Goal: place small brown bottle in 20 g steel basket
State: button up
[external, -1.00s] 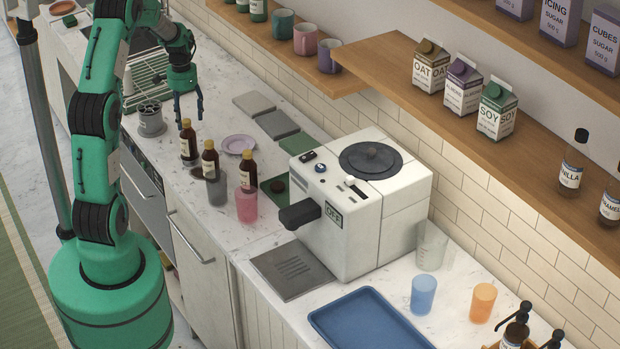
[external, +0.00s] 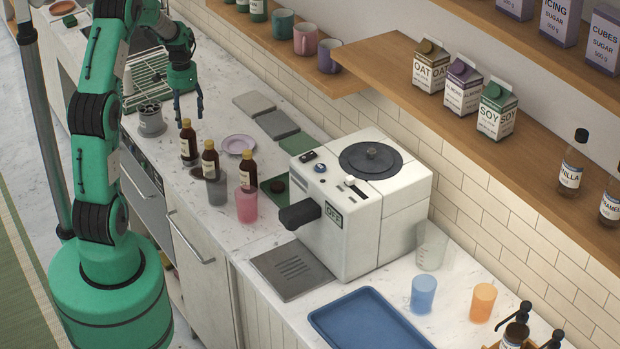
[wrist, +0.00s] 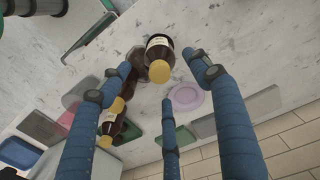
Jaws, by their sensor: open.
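My gripper (external: 188,113) is open and empty, its blue fingers pointing down above the counter. Three brown bottles with dark or yellow caps stand on the counter below and in front of it. The nearest brown bottle (external: 188,142) is just below the fingertips, apart from them. A second bottle (external: 210,160) and a third bottle (external: 249,168) stand further right.
A grey cup (external: 216,192) and a pink cup (external: 246,208) stand by the bottles. A lilac plate (external: 238,145) lies behind. A white machine (external: 350,215) blocks the right. Flat grey and green mats (external: 277,125) lie along the wall. A wire rack is at the back left.

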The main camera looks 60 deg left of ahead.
jog(key=d+r+m+t+y, duration=0.1)
jog(key=d+r, duration=0.9)
jog(key=d, duration=0.3)
jog(key=d+r+t, duration=0.1)
jog(key=d+r, duration=1)
jog(key=d, duration=0.3)
jog(key=s+d+r+t, duration=0.1)
jog(key=s+d+r, duration=0.2)
jog(key=s+d, duration=0.6)
jog(key=s+d+r+t+h, duration=0.1)
jog(key=s+d+r+t, duration=0.1)
jog(key=s+d, duration=0.7)
jog(key=d+r, duration=0.1)
jog(key=d, duration=0.2)
jog(key=shift+m+t, duration=0.3)
jog(key=shift+m, duration=0.1)
jog(key=shift+s, duration=0.1)
notch_tip(320, 180, down, 6)
jog(key=b, duration=0.6)
jog(key=shift+f+b, duration=0.25)
jog(key=shift+b, duration=0.05)
